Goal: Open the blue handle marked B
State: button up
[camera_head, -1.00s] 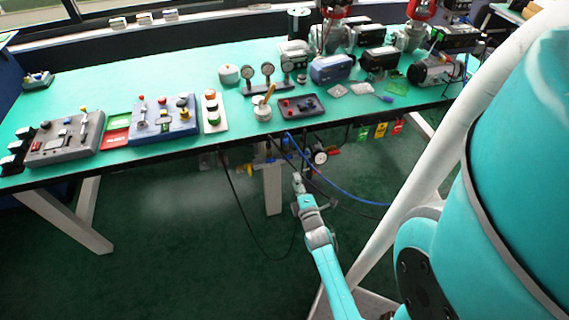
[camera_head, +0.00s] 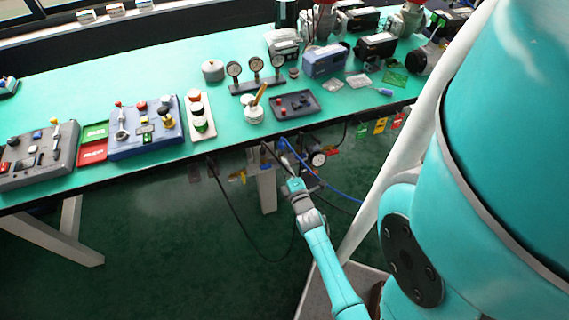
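My gripper (camera_head: 292,182) is at the end of my teal arm, just below the front edge of the table. It is small and seen from behind, so I cannot tell whether it is open or shut. Under the table edge, just above and behind it, is a cluster of valve fittings. A small blue part (camera_head: 283,145) shows there, where a blue hose starts; I cannot tell whether it is the handle. No letter B is readable. A yellow handle (camera_head: 238,176) hangs to the left. My gripper and wrist cover part of the cluster.
The teal table (camera_head: 330,128) carries control boxes (camera_head: 146,127), gauges (camera_head: 255,68) and valve bodies. A round gauge (camera_head: 318,159), a blue hose (camera_head: 337,189) and a black cable (camera_head: 228,205) hang below it. A white table leg (camera_head: 266,190) stands behind the gripper.

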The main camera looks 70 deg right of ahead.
grip_shut()
jog(key=m, duration=1.7)
jog(key=shift+m, duration=0.4)
dwell(0.4)
grip_release()
